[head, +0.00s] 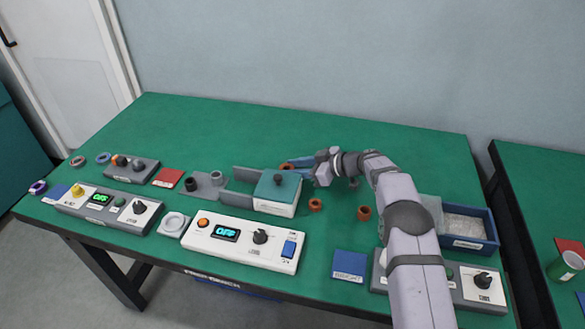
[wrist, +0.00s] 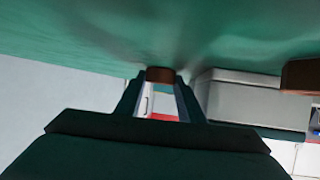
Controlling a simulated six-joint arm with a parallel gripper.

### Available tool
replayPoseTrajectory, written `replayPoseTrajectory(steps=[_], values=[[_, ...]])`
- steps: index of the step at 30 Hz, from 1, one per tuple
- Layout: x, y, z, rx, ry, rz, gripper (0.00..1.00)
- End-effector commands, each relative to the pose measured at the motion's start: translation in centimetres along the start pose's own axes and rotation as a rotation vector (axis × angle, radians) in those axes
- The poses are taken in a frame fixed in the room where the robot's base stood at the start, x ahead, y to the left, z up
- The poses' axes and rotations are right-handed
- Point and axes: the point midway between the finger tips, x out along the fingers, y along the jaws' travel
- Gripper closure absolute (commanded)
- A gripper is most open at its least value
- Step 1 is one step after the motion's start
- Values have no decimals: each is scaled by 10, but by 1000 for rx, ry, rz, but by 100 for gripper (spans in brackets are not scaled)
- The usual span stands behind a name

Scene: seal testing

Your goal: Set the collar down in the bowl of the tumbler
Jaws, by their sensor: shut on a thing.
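My gripper (head: 298,163) is over the back middle of the green table, its blue fingers pointing left. It is shut on a brown collar (head: 287,166) at the fingertips. In the wrist view the collar (wrist: 160,75) shows between the fingertips (wrist: 160,84). Which thing is the tumbler is not clear. A pale round dish (head: 174,222) sits left of a white control panel (head: 218,250), and a box with a teal top and dark knob (head: 277,190) stands just in front of my gripper. Neither shows the collar in it.
Two more brown collars (head: 315,204) (head: 364,213) stand right of the teal-topped box. A blue bin (head: 482,232) is at the right. A grey block with dark pegs (head: 205,185) and a red mat (head: 168,178) lie left. The back strip of the table is clear.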

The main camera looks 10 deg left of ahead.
Motion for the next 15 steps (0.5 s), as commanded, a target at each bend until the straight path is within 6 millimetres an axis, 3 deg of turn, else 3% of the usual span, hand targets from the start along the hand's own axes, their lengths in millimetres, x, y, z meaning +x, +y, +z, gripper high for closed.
replayPoseTrajectory(steps=[2, 15], values=[[0, 0, 1, 0, 0, 0, 57], [-4, 0, -3, 1, 0, 1, 57]])
